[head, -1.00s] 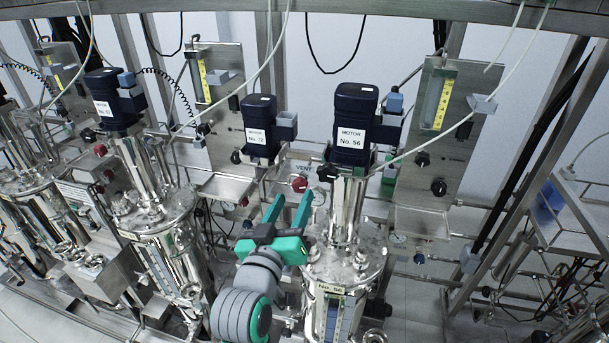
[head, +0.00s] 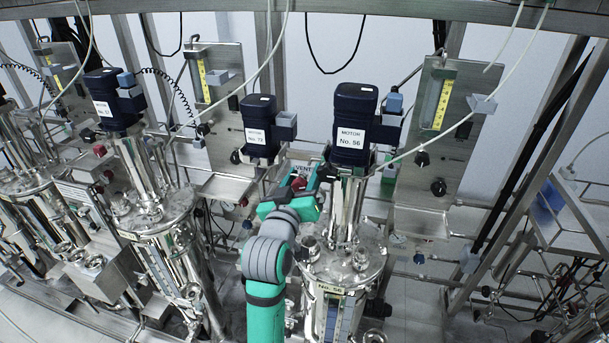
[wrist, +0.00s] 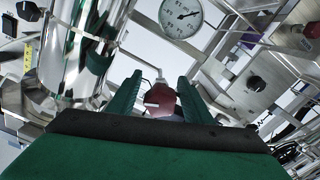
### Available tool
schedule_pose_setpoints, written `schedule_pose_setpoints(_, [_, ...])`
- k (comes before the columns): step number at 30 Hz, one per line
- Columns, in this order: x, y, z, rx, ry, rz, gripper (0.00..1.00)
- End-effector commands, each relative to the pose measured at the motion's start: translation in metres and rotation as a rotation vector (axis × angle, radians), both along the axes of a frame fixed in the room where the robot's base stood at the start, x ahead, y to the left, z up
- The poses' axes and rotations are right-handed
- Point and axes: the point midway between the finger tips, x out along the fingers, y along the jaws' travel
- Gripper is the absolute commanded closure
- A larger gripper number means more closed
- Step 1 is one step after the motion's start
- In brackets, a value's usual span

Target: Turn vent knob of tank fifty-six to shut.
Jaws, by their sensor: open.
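The red vent knob (head: 298,183) sits below a small panel marked VENT (head: 304,167), left of tank 56's motor. In the wrist view the dark red knob (wrist: 162,100), with a pale mark on its face, lies between the two green fingers. My gripper (head: 308,182) is open, with a finger on either side of the knob; it also shows in the wrist view (wrist: 160,92). I cannot tell whether the fingers touch the knob. Tank 56 (head: 343,262), a shiny steel vessel labelled No. 56, stands just right of my gripper. Its dark blue motor (head: 353,115) is on top.
A round gauge (wrist: 181,16) is beyond the fingers in the wrist view. Motor 73 (head: 260,125) stands behind and left of my gripper. A steel panel with black knobs (head: 438,140) is at right. Pipes and a pale hose crowd the space around tank 56.

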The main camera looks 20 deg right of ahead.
Motion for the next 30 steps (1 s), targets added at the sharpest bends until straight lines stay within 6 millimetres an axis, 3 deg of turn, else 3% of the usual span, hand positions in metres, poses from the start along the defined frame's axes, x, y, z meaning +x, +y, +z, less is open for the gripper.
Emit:
schedule_pose_setpoints(3, [-0.0001, 0.0, 0.0, 0.0, 0.0, 0.0, 0.54])
schedule_pose_setpoints(8, [-0.0003, 0.0, 0.0001, 0.0, 0.0, 0.0, 0.93])
schedule_pose_setpoints(9, [-0.0003, -0.0001, 0.0, 0.0, 0.0, -0.001, 0.96])
schedule_pose_setpoints(20, [-0.0007, -0.0004, 0.0001, 0.041, -0.028, -0.001, 0.96])
schedule_pose_setpoints(30, [-0.0011, -0.0009, 0.0002, 0.239, -0.162, -0.002, 0.96])
